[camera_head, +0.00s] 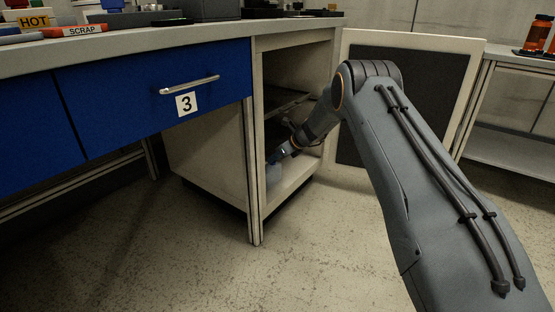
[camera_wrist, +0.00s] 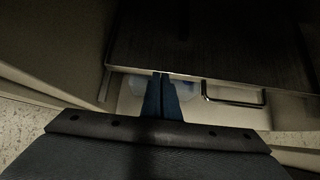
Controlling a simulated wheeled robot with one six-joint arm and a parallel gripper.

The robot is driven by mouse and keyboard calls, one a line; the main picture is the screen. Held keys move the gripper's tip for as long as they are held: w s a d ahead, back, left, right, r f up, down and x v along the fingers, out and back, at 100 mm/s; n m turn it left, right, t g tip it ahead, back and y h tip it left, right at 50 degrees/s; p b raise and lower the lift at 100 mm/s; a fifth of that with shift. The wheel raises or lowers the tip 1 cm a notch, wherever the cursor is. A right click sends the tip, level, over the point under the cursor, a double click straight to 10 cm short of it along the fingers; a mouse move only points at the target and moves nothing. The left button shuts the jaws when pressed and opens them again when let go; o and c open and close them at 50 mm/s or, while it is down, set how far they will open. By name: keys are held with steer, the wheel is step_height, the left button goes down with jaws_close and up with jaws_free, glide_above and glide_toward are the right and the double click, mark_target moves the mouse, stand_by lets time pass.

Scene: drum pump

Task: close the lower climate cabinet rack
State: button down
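The climate cabinet (camera_head: 205,155) stands under the bench, with its door (camera_head: 400,100) swung open to the right. My arm reaches into it, and my gripper (camera_head: 279,156) is low inside, partly hidden by the cabinet's front post. In the wrist view, the blue fingers of my gripper (camera_wrist: 161,75) lie together with nothing visible between them. Their tips are at the pale front edge of a dark flat rack (camera_wrist: 210,45); I cannot tell whether they touch. A dark loop handle (camera_wrist: 236,104) shows right of the fingers, below that edge. A dark rack (camera_head: 287,104) also shows in the head view.
A pale, bluish container (camera_head: 273,175) stands on the cabinet floor near my gripper; cloudy, clear shapes flank the fingers in the wrist view. A blue drawer (camera_head: 130,100) marked 3 is left of the cabinet. The floor in front (camera_head: 200,265) is clear.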

steer(key=shift+a+r, duration=0.1)
steer(key=shift+a, duration=0.35)
steer(key=shift+s+d, duration=0.1)
